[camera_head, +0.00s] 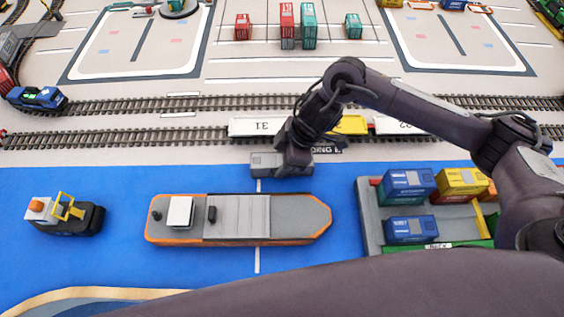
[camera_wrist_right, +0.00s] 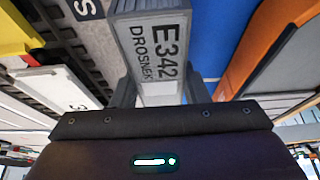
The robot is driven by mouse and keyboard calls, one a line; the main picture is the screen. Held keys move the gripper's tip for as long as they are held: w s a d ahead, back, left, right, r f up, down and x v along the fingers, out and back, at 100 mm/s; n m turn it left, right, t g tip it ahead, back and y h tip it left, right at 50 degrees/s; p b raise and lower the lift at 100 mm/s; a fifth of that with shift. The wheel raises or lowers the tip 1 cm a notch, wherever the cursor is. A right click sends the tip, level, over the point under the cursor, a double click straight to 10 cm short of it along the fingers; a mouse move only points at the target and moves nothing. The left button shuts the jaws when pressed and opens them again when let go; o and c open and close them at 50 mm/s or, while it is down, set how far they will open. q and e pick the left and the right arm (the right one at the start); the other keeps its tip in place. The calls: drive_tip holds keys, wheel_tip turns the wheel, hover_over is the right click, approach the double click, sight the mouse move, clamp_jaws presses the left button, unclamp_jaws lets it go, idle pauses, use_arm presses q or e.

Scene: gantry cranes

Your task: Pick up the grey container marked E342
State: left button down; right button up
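The grey container (camera_head: 265,163) shows in the head view where the grey quay meets the blue water area, above the orange-rimmed ship. My right gripper (camera_head: 293,165) is at the container's right part in the head view. It also shows in the right wrist view (camera_wrist_right: 157,95), with one finger against each side of the container. Whether the container is clear of the surface is hard to tell. My left gripper is out of view.
An orange-rimmed ship (camera_head: 240,230) lies just below. A tug (camera_head: 65,215) is at left and a barge (camera_head: 368,220) with blue and yellow containers at right. Open blue surface surrounds the ship.

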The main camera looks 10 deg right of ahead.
drive_tip(key=c, duration=0.3)
drive_tip(key=shift+r, duration=0.15)
